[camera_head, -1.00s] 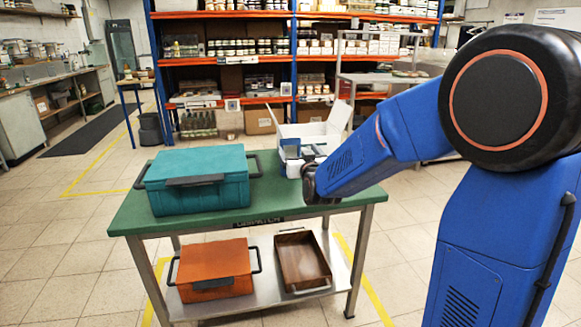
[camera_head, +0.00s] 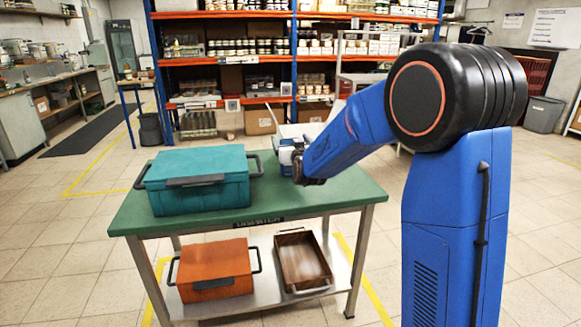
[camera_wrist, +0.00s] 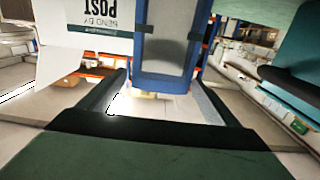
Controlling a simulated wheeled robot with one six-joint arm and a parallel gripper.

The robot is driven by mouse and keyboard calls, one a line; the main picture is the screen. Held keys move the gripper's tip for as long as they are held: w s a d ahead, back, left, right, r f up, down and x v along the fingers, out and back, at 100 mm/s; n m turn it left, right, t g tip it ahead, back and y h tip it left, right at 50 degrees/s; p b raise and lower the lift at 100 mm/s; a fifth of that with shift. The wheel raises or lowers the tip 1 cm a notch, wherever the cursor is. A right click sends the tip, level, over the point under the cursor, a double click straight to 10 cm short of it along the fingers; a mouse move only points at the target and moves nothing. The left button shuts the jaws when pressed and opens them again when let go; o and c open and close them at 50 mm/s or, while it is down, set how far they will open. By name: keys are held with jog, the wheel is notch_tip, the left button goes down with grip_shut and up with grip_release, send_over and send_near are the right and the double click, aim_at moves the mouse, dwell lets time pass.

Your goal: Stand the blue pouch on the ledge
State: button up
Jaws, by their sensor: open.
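My gripper (camera_wrist: 160,76) is open, with one dark finger on each side of the pouch's near end. I cannot tell whether the fingers touch it. In the head view my gripper (camera_head: 300,166) is over the back right of the green table, and mostly hides the pouch. I cannot make out which surface is the ledge.
A teal case (camera_head: 200,190) stands close left of my gripper on the green table (camera_head: 320,200). A white box with open flaps (camera_head: 316,130) stands behind. An orange case (camera_head: 213,272) and brown tray (camera_head: 302,262) are below. The table's front right is clear.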

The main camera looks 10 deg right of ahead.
jog(key=c, duration=1.6)
jog(key=shift+r, duration=0.1)
